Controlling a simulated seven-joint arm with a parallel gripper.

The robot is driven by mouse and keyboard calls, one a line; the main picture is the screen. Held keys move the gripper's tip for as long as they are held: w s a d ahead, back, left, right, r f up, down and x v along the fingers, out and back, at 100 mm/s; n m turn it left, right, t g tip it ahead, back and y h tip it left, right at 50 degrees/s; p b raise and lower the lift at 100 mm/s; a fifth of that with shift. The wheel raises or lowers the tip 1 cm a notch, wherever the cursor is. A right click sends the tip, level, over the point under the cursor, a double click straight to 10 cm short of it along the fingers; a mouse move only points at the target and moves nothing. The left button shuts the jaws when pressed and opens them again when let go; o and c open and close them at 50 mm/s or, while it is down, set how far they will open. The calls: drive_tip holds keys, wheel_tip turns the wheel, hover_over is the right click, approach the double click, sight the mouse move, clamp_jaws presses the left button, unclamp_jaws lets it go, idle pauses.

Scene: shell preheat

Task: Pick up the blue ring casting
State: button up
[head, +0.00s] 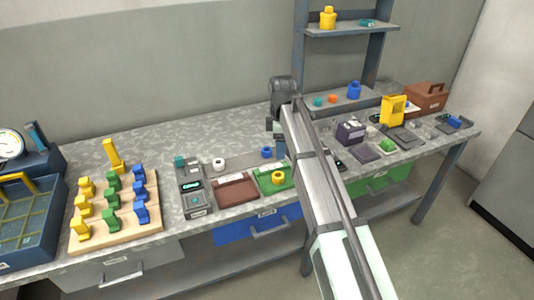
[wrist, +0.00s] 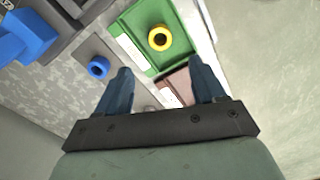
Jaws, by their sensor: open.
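The blue ring casting (head: 266,152) stands on a grey strip at the back of the bench, just left of my gripper in the head view. In the wrist view the blue ring (wrist: 98,67) shows its dark hole from above, outside the jaws and left of the left fingertip. My gripper (wrist: 161,68) is open, with nothing between its fingers, above the bench. In the head view my gripper (head: 279,147) is partly hidden by my own arm.
A yellow ring (wrist: 160,38) sits on a green tray (head: 262,181) close by. A brown tray (head: 235,190) and white ring (head: 218,163) lie left. A wooden board (head: 106,238) holds coloured pieces further left. A shelf post (head: 300,45) rises behind my arm.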

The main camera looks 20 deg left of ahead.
drive_tip(key=shift+o, duration=0.2)
hover_over(266, 149)
drive_tip(key=s+d, duration=0.1)
drive_tip(key=s, duration=0.1)
wheel_tip(266, 149, down, 8)
drive_tip(key=shift+w+f, duration=0.1)
drive_tip(key=shift+w, duration=0.05)
drive_tip(key=shift+w+a+f, duration=0.1)
drive_tip(key=shift+w+f, duration=0.05)
drive_tip(key=shift+f, duration=1.2)
drive_tip(key=shift+w+a+f, duration=0.1)
drive_tip(key=shift+w+f, duration=0.05)
drive_tip(key=shift+f, duration=1.2)
drive_tip(key=c, duration=1.2)
